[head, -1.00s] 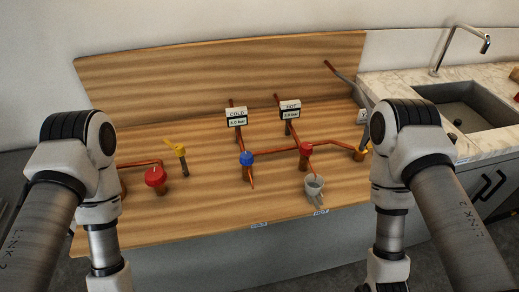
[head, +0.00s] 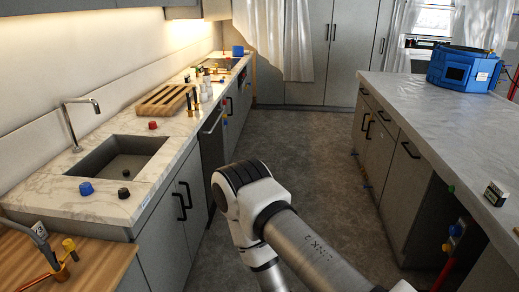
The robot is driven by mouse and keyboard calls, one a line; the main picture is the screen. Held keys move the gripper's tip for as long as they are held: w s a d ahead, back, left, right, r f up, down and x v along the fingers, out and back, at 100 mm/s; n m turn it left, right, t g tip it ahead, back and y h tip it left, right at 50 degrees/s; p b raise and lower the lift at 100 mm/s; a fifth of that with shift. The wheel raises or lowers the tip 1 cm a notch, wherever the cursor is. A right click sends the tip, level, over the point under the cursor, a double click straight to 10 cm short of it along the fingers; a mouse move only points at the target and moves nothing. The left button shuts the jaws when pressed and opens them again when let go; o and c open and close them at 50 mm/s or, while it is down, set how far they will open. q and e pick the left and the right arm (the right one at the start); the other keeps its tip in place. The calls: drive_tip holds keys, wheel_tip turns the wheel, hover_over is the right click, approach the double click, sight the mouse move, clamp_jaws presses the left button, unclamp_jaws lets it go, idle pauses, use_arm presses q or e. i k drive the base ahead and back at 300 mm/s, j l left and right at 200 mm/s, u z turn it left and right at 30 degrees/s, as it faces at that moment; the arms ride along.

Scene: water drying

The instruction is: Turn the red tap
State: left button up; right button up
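The red tap on the wooden board is outside the present view. Only a corner of the wooden board (head: 105,262) shows at the lower left, with a yellow-handled tap (head: 68,247) on a copper pipe. A small red knob (head: 153,125) lies on the marble counter behind the sink; I cannot tell if it belongs to a tap. An arm of mine fills the lower middle of the head view. Neither gripper shows.
The sink (head: 122,158) and marble counter (head: 85,206) are at left, with a blue knob (head: 86,188) and a wooden rack (head: 165,98). A grey island (head: 450,135) with a blue device (head: 464,69) stands right. Floor (head: 310,140) between them is clear.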

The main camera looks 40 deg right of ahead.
sight(152, 125)
drive_tip(key=z, duration=0.6)
drive_tip(key=u, duration=1.35)
drive_tip(key=i+l+z, duration=0.1)
drive_tip(key=l+z, duration=0.3)
drive_tip(key=i+l+z, duration=0.15)
drive_tip(key=z, duration=0.2)
drive_tip(key=i+l+z, duration=0.15)
drive_tip(key=l+z, duration=0.25)
